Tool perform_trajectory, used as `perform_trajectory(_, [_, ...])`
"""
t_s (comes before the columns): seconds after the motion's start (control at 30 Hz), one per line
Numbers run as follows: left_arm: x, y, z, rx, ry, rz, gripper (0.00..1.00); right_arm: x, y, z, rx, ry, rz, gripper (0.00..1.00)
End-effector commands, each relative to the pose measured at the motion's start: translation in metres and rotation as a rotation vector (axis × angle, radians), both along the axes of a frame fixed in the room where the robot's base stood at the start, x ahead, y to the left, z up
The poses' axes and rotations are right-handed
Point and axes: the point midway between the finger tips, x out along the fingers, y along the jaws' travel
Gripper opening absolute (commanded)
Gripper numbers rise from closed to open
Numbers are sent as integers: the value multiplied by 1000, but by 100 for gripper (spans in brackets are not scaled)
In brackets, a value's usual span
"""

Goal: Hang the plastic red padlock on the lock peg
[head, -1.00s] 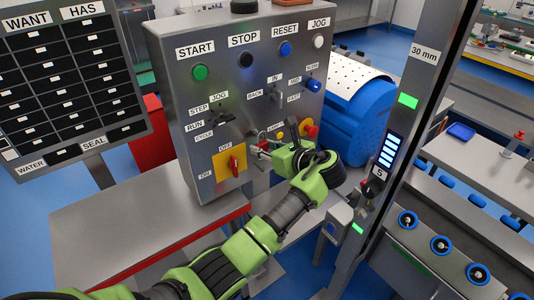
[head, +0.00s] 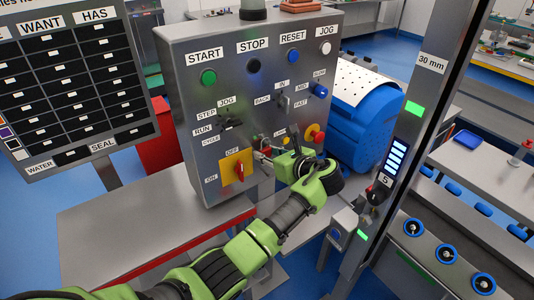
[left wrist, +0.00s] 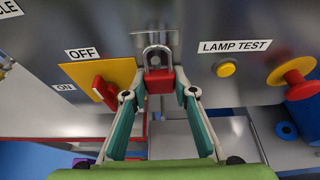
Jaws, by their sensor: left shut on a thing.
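The red padlock (left wrist: 160,80) with its grey metal shackle (left wrist: 155,57) is in the left wrist view, upright. My left gripper (left wrist: 160,92) is shut on the padlock's red body, one fingertip on each side. A metal bracket (left wrist: 145,40) on the panel is right behind the shackle and looks like the lock peg's place. I cannot tell whether the shackle is around the peg or only in front of it. In the head view, my left gripper (head: 267,153) is at the panel's lower part, and its wrist hides much there. My right gripper is not in view.
The grey control panel (head: 225,110) carries knobs and switches. A red rotary switch on a yellow plate (left wrist: 110,80) is left of the padlock. A yellow lamp-test button (left wrist: 226,69) and a red knob (left wrist: 292,72) are to its right. A steel table (head: 130,235) is below.

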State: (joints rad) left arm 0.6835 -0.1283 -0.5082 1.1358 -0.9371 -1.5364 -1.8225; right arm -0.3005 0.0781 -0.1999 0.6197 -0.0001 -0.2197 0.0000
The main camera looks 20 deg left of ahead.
Motion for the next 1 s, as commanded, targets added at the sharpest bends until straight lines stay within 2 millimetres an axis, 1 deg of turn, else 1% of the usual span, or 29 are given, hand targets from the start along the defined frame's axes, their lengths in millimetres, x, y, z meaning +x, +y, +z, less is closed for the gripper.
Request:
perform_trajectory(0.03, [-2,0,-6,-4,11,3,3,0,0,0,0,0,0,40])
perform_trajectory(0.3, [-3,0,-8,-5,15,3,3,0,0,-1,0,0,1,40])
perform_trajectory(0.33, [-3,0,-8,-6,16,4,30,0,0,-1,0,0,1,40])
perform_trajectory(0.4, [-3,0,-8,-5,15,3,45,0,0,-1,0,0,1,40])
perform_trajectory(0.63, [-2,0,-5,-3,9,2,45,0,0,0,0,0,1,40])
perform_trajectory(0.67, [-2,0,-5,-3,9,2,48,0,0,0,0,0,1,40])
perform_trajectory(0.7, [-2,0,-5,-3,9,2,56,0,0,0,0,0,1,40])
perform_trajectory(1.0, [-1,0,-3,-2,7,2,56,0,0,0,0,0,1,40])
